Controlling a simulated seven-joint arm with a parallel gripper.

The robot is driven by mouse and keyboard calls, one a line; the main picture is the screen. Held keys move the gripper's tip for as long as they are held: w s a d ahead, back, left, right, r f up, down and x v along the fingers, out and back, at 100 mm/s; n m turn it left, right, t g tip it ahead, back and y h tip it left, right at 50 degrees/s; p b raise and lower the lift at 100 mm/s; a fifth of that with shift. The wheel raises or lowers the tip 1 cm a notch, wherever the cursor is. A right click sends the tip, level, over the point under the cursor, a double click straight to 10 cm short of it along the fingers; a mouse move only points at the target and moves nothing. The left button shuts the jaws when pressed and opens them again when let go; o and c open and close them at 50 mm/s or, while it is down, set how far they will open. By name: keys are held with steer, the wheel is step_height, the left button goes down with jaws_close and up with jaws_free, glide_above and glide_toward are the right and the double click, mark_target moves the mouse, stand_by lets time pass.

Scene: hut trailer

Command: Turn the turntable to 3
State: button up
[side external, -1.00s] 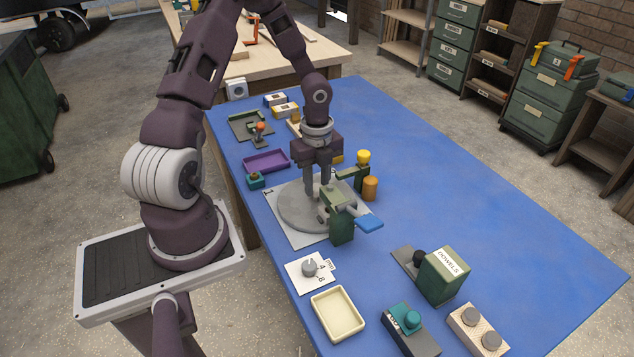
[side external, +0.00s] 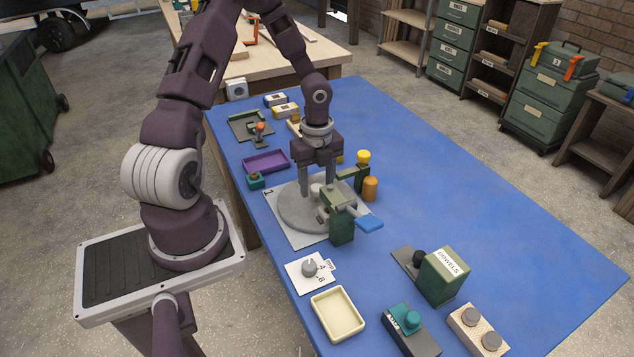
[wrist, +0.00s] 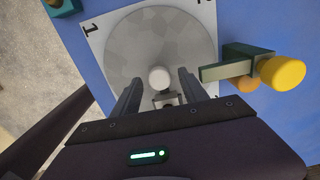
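The turntable is a round grey disc (side external: 290,212) on a white square plate (side external: 305,241), which has a "1" at one corner. In the wrist view the disc (wrist: 125,45) has a pale round knob (wrist: 159,77) at its middle and a small light block (wrist: 165,99) beside it. Another corner mark is cut off at the top edge. No "3" is readable. My gripper (side external: 318,188) points down over the disc. In the wrist view my gripper (wrist: 158,82) has its fingers apart, one on each side of the knob, with gaps showing. The fingers hide part of the disc.
A green stand with a grey clamp and blue handle (side external: 369,222) is close in front of the disc. A yellow-topped green post (side external: 363,158) and an orange cylinder (side external: 370,188) stand to its right. A purple tray (side external: 266,161) lies behind.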

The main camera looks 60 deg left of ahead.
mark_target(317, 187)
step_height(317, 187, up, 7)
steer(key=shift+r, duration=0.1)
stand_by(0.3)
steer(key=s+d+r+n+t, duration=0.2)
steer(key=s+d+r+n, duration=0.5)
steer(key=d+r+n, duration=0.2)
steer(key=s+d+r+n+t, duration=0.3)
steer(key=s+d+r+n, duration=0.5)
steer(key=r, duration=0.4)
steer(key=shift+s+d+n+t, duration=0.2)
steer(key=shift+d+n+t, duration=0.1)
steer(key=shift+d+n, duration=0.4)
steer(key=shift+c, duration=0.2)
